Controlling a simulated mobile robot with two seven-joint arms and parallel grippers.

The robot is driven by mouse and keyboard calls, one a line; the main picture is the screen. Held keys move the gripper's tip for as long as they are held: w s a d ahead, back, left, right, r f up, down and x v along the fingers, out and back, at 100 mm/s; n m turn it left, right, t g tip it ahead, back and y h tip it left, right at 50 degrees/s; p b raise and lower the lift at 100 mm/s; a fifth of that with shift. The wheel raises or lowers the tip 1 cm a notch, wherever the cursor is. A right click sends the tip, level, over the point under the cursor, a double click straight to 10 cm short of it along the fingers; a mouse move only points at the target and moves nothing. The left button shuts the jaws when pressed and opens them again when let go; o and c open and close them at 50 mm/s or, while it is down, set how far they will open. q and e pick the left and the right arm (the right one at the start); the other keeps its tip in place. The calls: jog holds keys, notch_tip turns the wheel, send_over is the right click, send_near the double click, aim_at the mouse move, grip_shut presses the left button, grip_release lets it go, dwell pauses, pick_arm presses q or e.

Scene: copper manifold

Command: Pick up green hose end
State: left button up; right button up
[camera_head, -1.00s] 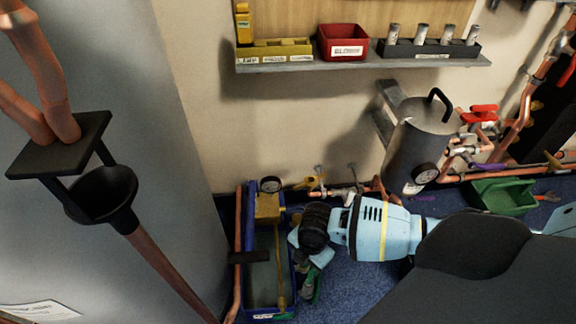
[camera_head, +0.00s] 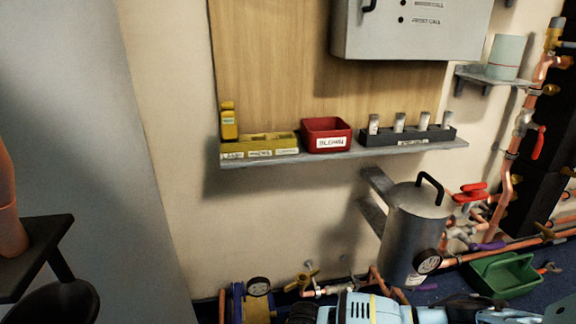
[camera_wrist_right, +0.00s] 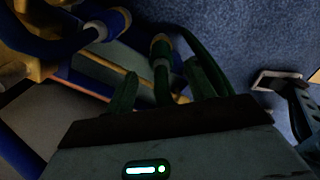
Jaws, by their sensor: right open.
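In the right wrist view my right gripper (camera_wrist_right: 165,74) is open, with a dark finger on each side. A dark green hose end with a brass-coloured fitting (camera_wrist_right: 160,48) shows between and just beyond the fingers. I cannot tell whether the fingers touch it. Another dark green length of hose (camera_wrist_right: 190,42) curves beside it on the right. In the head view only a light-blue part of my right arm shows at the bottom edge; the gripper and hose are out of frame. My left gripper is not in view.
A blue hose (camera_wrist_right: 55,42) lies left of the green one in the wrist view. In the head view a grey cylinder (camera_head: 412,235) with a gauge stands by copper pipes, a green caddy (camera_head: 503,275) sits right, and a shelf (camera_head: 345,153) holds bins.

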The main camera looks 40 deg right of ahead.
jog(key=f, duration=0.1)
jog(key=f+b, duration=0.2)
jog(key=f, duration=0.1)
jog(key=shift+s+d+f, duration=0.1)
jog(key=shift+s+d, duration=0.1)
jog(key=shift+d, duration=0.1)
jog(key=shift+f, duration=0.35)
jog(key=shift+w, duration=0.1)
jog(key=shift+r, duration=0.1)
